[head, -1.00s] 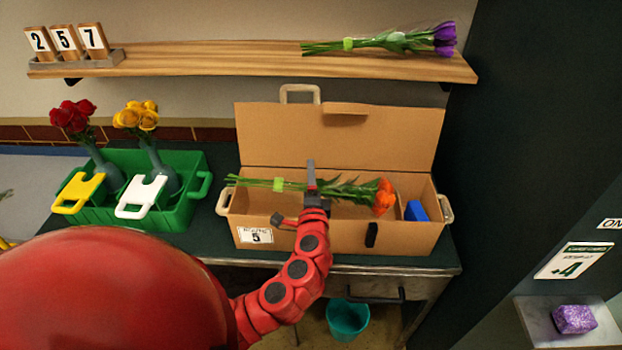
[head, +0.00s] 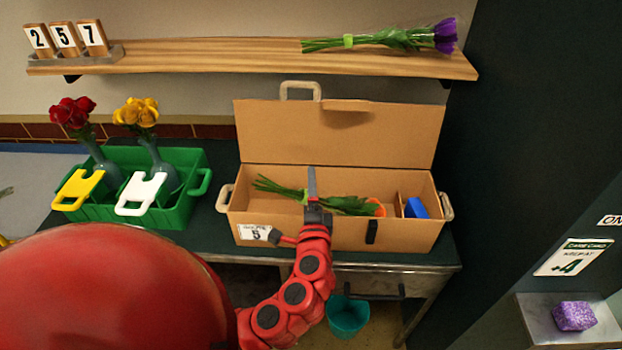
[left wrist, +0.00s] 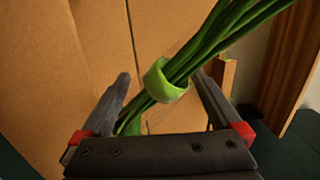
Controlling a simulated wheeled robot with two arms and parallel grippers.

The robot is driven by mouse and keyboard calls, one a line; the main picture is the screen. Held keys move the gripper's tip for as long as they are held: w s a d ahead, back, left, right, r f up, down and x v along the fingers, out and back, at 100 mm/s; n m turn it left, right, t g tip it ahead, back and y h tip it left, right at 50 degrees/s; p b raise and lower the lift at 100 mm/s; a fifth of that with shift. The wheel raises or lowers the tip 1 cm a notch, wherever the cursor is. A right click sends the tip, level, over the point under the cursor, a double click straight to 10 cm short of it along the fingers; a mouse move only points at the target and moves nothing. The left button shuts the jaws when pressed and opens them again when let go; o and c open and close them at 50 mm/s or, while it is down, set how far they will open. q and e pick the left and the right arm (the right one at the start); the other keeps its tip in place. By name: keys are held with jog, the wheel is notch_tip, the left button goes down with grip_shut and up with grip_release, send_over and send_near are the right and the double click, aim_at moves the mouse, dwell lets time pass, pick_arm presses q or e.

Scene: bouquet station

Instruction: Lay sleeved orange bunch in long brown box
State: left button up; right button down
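The orange bunch (head: 345,205) lies inside the long brown box (head: 300,236), stems to the left and slightly higher, orange heads to the right. The front wall hides most of the heads. I cannot tell whether all of it touches the floor. My left gripper (head: 313,190) reaches over the front wall. In the left wrist view its fingers (left wrist: 161,80) are spread, with gaps on both sides of the stems' green band (left wrist: 166,82). My right gripper is not in view.
The box lid stands open behind. A blue block (head: 416,208) is at the box's right end. A green crate (head: 180,212) with red and yellow flowers in vases stands left. A purple bunch (head: 410,38) lies on the shelf (head: 230,58) above.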

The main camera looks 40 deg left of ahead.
pick_arm(q)
jog(key=p+v, duration=0.3)
jog(key=v, duration=0.3)
jog(key=shift+p, duration=0.35)
dwell(0.8)
